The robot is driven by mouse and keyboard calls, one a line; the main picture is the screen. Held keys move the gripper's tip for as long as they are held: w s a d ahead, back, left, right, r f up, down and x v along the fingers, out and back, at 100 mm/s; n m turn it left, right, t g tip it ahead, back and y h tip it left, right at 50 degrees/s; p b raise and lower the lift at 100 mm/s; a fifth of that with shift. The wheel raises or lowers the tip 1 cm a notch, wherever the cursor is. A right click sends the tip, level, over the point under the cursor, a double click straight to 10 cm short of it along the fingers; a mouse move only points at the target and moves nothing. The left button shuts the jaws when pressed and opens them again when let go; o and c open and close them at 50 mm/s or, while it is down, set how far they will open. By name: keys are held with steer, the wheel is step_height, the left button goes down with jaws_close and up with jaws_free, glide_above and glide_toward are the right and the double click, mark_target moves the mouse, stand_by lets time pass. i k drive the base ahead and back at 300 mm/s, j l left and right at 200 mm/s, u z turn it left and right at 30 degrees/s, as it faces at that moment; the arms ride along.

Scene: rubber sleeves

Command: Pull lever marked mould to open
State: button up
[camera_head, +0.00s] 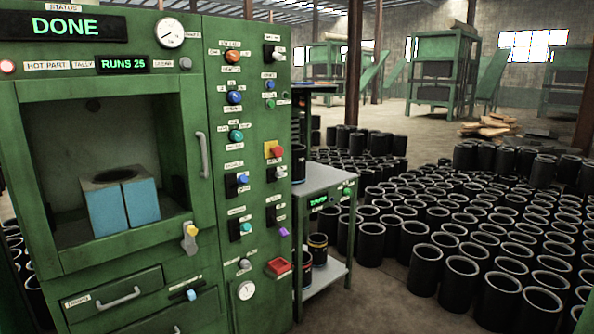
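A green machine (205,255) with a control panel (252,120) fills the left. The panel carries several small levers, knobs and buttons with white labels too small to read, so I cannot tell which lever is marked mould. A blue-tipped lever (190,294) sits low beside the drawers. A grey and yellow handle (190,240) is at the opening's lower right corner. Another blue-tipped lever (242,181) is on the panel. Inside the opening, a blue-faced block mould (122,205) stands with its two halves together and a round dark top. My gripper is not in view.
A grey side table (318,180) stands right of the panel. Many black sleeves (425,268) crowd the floor at right. A narrow floor strip (365,300) in front is clear.

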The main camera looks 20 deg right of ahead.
mark_target(243, 179)
steer(key=z, duration=0.15)
steer(key=i+j+z, duration=0.1)
steer(key=i+j, duration=0.15)
steer(key=i, duration=0.3)
steer(key=i+j+z, duration=0.1)
steer(key=i+j, duration=0.2)
steer(key=i, duration=0.2)
